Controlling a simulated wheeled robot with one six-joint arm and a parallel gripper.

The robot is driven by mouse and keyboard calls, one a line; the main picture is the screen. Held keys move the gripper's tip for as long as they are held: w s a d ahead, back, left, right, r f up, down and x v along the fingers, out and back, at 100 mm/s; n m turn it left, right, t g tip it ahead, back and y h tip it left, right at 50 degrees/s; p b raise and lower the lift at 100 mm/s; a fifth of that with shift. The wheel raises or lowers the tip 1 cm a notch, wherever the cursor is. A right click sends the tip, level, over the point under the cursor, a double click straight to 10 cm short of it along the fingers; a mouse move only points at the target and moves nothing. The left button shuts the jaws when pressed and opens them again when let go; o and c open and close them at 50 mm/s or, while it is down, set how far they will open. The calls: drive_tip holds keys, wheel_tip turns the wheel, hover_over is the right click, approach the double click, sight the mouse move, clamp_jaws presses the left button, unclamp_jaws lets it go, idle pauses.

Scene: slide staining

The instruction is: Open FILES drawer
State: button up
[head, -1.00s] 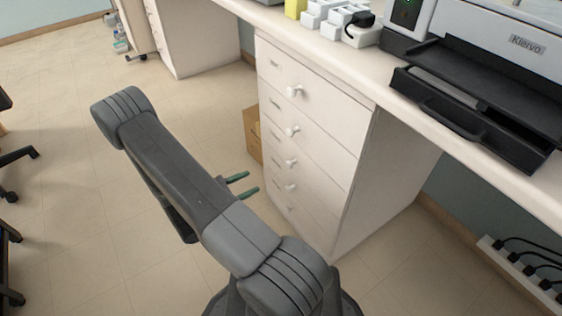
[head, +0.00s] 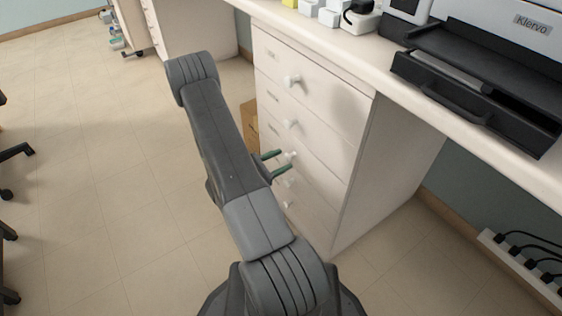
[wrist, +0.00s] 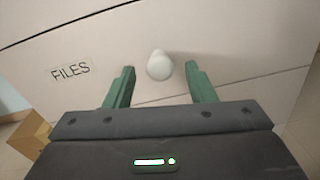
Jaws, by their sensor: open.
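The FILES drawer (wrist: 100,45) fills the wrist view, its front flush and shut, with a black "FILES" label (wrist: 70,71) at left. Its round white knob (wrist: 159,65) shows near the middle. My gripper (wrist: 160,74) is open, one green finger on each side of the knob, near its tips; neither finger visibly touches it. In the head view, my gripper (head: 285,160) is at the third drawer from the top of the white cabinet (head: 385,165), by that drawer's knob (head: 290,156). The labels are too small to read there.
Other white knobs (head: 291,81) line the cabinet front above and below. A countertop (head: 330,40) with a printer (head: 500,50) overhangs the cabinet. A cardboard box (head: 249,120) stands on the floor beside it.

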drive_tip(key=shift+w+d, duration=0.25)
drive_tip(key=shift+d, duration=0.1)
